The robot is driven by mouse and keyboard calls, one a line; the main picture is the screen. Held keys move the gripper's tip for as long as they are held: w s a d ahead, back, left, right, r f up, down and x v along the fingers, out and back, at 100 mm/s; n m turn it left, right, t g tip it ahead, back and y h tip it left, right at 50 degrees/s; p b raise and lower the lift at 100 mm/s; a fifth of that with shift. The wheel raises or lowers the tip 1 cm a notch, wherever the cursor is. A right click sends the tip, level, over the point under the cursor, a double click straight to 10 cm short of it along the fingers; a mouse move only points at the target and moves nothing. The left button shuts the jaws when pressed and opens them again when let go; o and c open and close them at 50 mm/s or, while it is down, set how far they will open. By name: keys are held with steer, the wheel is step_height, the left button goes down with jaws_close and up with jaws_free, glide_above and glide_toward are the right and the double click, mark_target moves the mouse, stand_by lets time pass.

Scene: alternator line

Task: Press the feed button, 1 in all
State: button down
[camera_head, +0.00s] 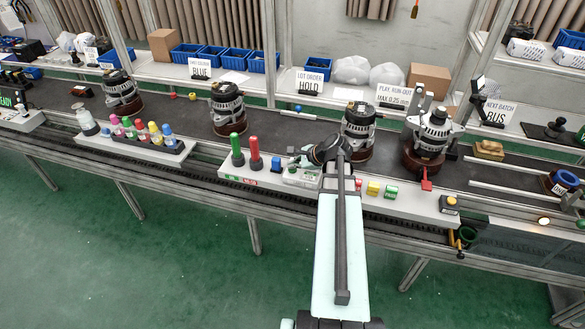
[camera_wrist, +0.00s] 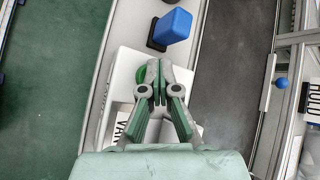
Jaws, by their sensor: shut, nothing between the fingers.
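My gripper (camera_head: 297,160) is low over the white front console (camera_head: 260,182), at the end of my arm. In the wrist view my gripper (camera_wrist: 158,68) is shut and empty, its fingertips together over a pale panel (camera_wrist: 122,68). A round green part (camera_wrist: 140,75), possibly a button, shows just left of the fingertips and is partly hidden by them. I cannot tell whether they touch it. A label beginning "VA" (camera_wrist: 123,124) lies partly under the gripper. No readable label marks a feed button.
A blue block (camera_wrist: 172,26) on a dark base stands just beyond the fingertips. Green (camera_head: 237,148) and red (camera_head: 255,153) upright cylinders stand left of my gripper. Alternators (camera_head: 228,110) stand on the dark conveyor (camera_head: 180,113) behind.

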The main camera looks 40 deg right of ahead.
mark_target(294, 170)
steer(key=shift+r+p, duration=0.55)
steer(key=shift+r, duration=0.3)
steer(key=shift+r+p, duration=1.9)
steer(key=shift+r, duration=0.6)
